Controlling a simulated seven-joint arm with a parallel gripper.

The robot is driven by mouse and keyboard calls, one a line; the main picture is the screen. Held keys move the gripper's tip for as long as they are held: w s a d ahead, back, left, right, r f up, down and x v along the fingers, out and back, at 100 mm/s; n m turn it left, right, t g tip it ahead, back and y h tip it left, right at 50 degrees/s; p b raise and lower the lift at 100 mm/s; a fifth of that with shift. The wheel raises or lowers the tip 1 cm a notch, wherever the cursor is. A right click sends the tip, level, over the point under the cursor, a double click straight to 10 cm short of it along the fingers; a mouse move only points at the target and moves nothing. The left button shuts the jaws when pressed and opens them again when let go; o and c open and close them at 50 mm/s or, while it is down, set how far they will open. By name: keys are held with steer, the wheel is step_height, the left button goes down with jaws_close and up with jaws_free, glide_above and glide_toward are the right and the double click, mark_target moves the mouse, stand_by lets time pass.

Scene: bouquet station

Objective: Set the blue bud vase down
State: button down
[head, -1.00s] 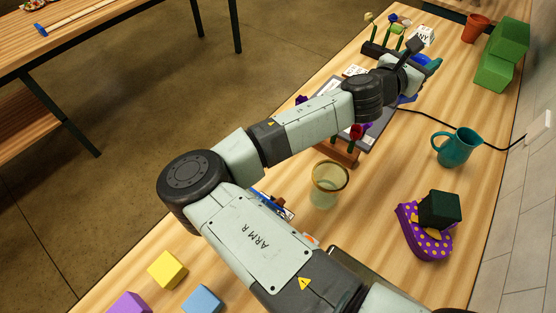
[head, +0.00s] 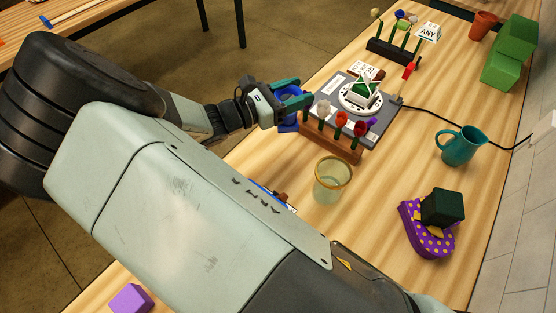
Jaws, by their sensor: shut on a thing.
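My gripper (head: 292,94) is at the left edge of the table, left of the grey board. Its teal fingers are shut on the blue bud vase (head: 288,123). The vase shows in part between and below the fingers, which hide the rest. It looks about upright. I cannot tell whether its base touches the table. The wooden flower rack (head: 333,145) stands close to the right of it.
The grey board (head: 336,88) bears a white turntable (head: 347,99) with a green-and-white object. A glass cup (head: 333,182), teal pitcher (head: 459,147) and polka-dot pouch (head: 428,240) stand nearer and right. A dark rack (head: 391,51) and "ANY" card (head: 428,32) are behind.

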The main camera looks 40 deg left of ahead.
mark_target(285, 124)
steer(key=s+f, duration=0.2)
steer(key=s, duration=0.1)
steer(key=shift+s+f, duration=0.3)
steer(key=shift+f, duration=0.1)
step_height(285, 124, down, 4)
steer(key=shift+f, duration=2.55)
steer(key=shift+c, duration=2.3)
jaws_free()
steer(key=v, duration=1.2)
steer(key=shift+d, duration=0.1)
